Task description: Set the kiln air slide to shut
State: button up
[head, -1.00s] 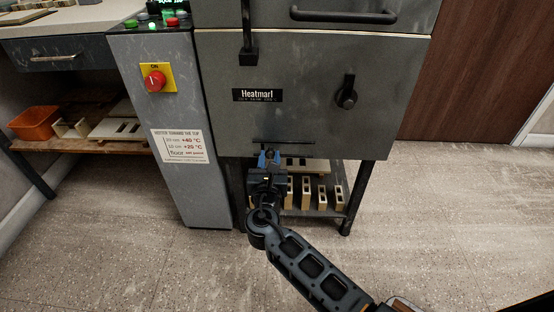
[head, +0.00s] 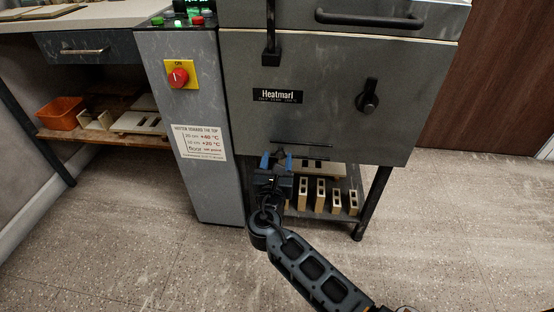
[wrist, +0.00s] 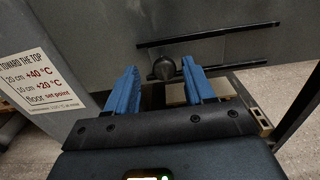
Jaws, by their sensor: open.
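The kiln (head: 330,90) is a grey cabinet labelled "Heatmarl". Low on its front, two dark parallel rails (wrist: 215,33) run sideways in the wrist view. The air slide's round dark knob (wrist: 164,68) sits near their left end. In the head view the rails show as a thin dark line (head: 305,145), and my gripper hides most of the knob area. My gripper (head: 276,161) is open, with its blue fingers spread. In the wrist view the knob appears between the fingertips (wrist: 160,75); I cannot tell whether they touch it.
A control column (head: 188,110) with a red switch (head: 178,77) stands left of the kiln. A dark rotary knob (head: 368,97) is at the kiln's right. Below is a shelf with several pale blocks (head: 320,193). Floor at the right is free.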

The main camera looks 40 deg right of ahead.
jog(key=p+v, duration=0.2)
jog(key=v, duration=0.5)
jog(key=shift+s+a, duration=0.15)
dwell(0.3)
